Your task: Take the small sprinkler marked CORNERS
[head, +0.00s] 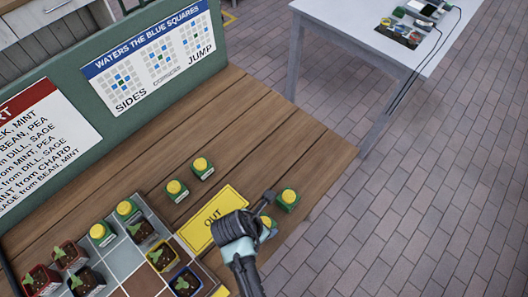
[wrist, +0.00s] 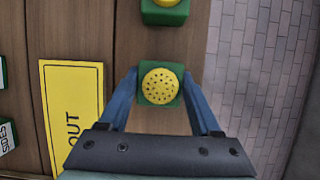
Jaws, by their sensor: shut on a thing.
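My gripper (head: 262,228) reaches down over the wooden table beside the yellow OUT card. In the wrist view my gripper (wrist: 159,90) has its two blue fingers on either side of a sprinkler (wrist: 160,83), a green block with a round, dotted yellow top. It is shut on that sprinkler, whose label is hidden. The sprinkler is partly seen behind the gripper in the head view (head: 268,222). Another green and yellow sprinkler (head: 287,200) stands just beyond it, and it also shows at the top of the wrist view (wrist: 164,12). I cannot read its label.
The yellow OUT card (head: 205,212) lies left of my gripper. More sprinklers stand near it (head: 202,168) and by the planting grid (head: 127,210). Several potted plants (head: 140,231) fill grid squares. A green board with signs (head: 150,55) borders the table.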

